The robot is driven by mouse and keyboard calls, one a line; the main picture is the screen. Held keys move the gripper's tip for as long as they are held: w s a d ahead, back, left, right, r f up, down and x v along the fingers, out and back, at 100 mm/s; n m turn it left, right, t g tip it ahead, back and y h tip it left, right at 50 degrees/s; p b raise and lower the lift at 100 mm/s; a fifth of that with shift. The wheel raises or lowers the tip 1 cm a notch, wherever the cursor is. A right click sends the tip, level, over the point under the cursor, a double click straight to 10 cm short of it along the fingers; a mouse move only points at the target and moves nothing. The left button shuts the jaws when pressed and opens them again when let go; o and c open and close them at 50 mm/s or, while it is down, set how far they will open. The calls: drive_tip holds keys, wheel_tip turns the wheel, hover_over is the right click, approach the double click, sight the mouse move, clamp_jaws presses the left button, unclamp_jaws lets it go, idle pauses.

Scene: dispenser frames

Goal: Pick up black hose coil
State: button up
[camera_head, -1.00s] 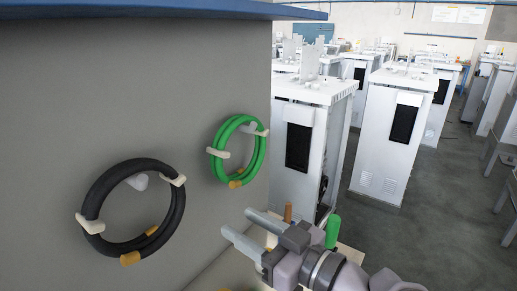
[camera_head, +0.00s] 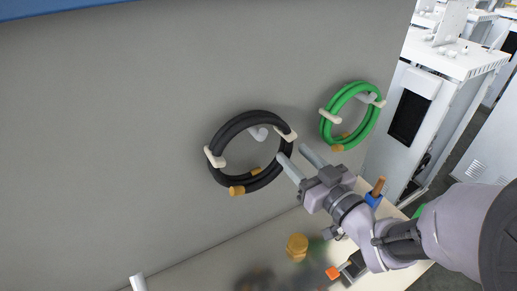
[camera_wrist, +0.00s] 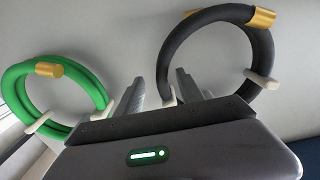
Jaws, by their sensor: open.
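The black hose coil (camera_head: 227,137) hangs on the grey wall panel in the head view, held by pale hooks at its sides, with a brass-coloured fitting at its bottom. My gripper (camera_head: 293,157) is open and empty, its two fingers pointing up-left toward the coil's right side. In the head view one fingertip overlaps the coil's lower right edge; contact cannot be told. In the wrist view the black coil (camera_wrist: 215,15) is at upper right, beyond my gripper (camera_wrist: 158,85). One finger shows in front of the coil's opening; the other lies between the two coils.
A green hose coil (camera_head: 327,128) hangs to the right on the same panel (camera_head: 100,130), close to my gripper; it also shows in the wrist view (camera_wrist: 15,90). Below is a pale work surface (camera_head: 215,260) with a brass-coloured cylinder (camera_head: 297,247) and small tools. White cabinets stand behind at right.

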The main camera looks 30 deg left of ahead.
sight(285, 146)
drive_tip(key=x, duration=0.4)
drive_tip(key=shift+w+a, duration=0.1)
drive_tip(key=shift+a, duration=0.2)
clamp_jaws()
idle(1.0)
